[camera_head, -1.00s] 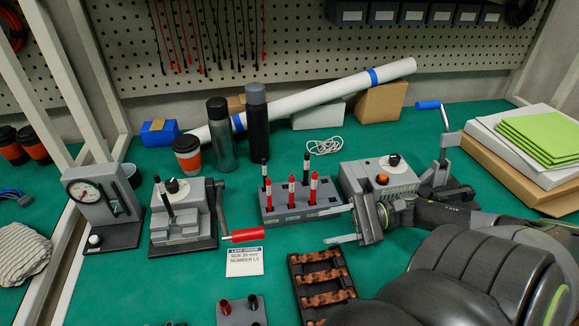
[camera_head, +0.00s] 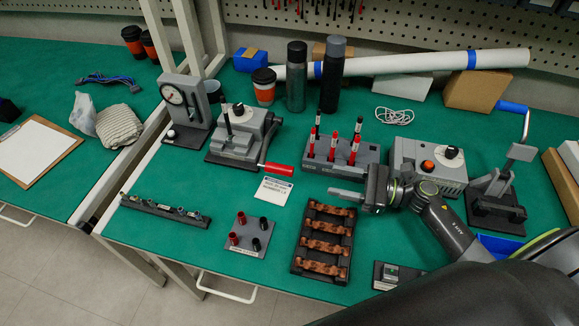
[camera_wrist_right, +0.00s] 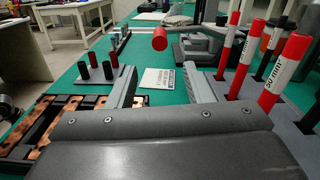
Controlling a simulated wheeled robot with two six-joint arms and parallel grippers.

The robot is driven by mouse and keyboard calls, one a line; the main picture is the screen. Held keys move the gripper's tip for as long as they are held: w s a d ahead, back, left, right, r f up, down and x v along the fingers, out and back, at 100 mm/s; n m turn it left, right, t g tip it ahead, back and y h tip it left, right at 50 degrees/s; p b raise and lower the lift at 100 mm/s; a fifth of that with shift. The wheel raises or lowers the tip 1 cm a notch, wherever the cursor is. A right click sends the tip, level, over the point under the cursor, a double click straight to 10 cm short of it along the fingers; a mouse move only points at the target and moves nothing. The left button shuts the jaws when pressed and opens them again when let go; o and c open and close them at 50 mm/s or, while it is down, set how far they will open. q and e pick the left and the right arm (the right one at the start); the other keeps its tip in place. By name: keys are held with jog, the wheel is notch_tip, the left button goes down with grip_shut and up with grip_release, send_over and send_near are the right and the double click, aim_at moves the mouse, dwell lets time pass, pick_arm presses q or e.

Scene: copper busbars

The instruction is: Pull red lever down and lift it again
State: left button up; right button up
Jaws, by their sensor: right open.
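The red lever handle (camera_head: 277,169) lies nearly level, pointing right from the grey machine (camera_head: 240,138) at the back left of the bench. In the right wrist view the red lever handle (camera_wrist_right: 160,39) shows end-on, ahead of and between the fingertips. My right gripper (camera_head: 345,181) is open and empty, to the right of the lever and apart from it. Both of its fingers show in the wrist view (camera_wrist_right: 162,82), with nothing between them. My left gripper is not in view.
A grey rack (camera_head: 342,158) with red and black pens stands close behind my right gripper. A black tray of copper pieces (camera_head: 322,240) lies in front of it. A white label card (camera_head: 273,190) lies below the lever.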

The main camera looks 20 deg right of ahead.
aim_at(288, 170)
jog(key=p+x, duration=0.3)
jog(key=x, duration=0.9)
jog(key=shift+w+a+r+p, duration=0.1)
jog(key=shift+r+p, duration=0.05)
jog(key=shift+p, duration=0.15)
jog(key=shift+w+a, duration=0.25)
jog(key=shift+a, duration=0.15)
grip_shut()
